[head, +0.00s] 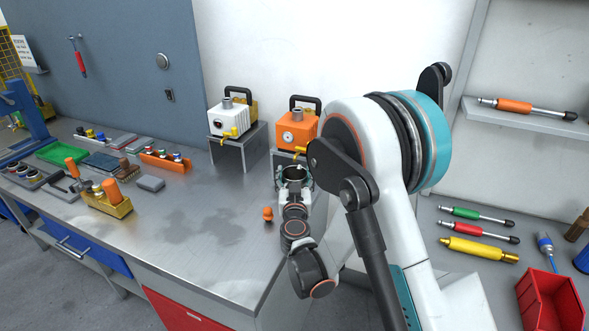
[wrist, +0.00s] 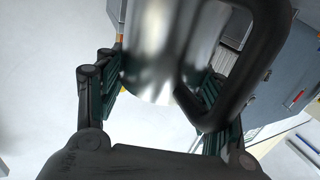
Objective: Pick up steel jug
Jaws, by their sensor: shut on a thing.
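The steel jug (wrist: 158,45) is a shiny metal cylinder with a thick black handle (wrist: 262,75). It fills the upper middle of the wrist view, with its top cut off. My gripper (wrist: 163,78) has a dark green-padded finger on each side of the jug and is shut on it. The handle arches over the right finger side. In the head view the jug (head: 294,173) shows only as a small metallic rim, with my wrist hiding most of it. It is in front of the orange machine. I cannot tell whether its base touches the bench.
The orange machine (head: 297,128) and white machine (head: 229,117) stand close behind on metal stands. A small orange object (head: 268,214) is on the bench left of my wrist. The bench's middle (head: 190,225) is clear. A red bin (head: 553,300) is at the lower right.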

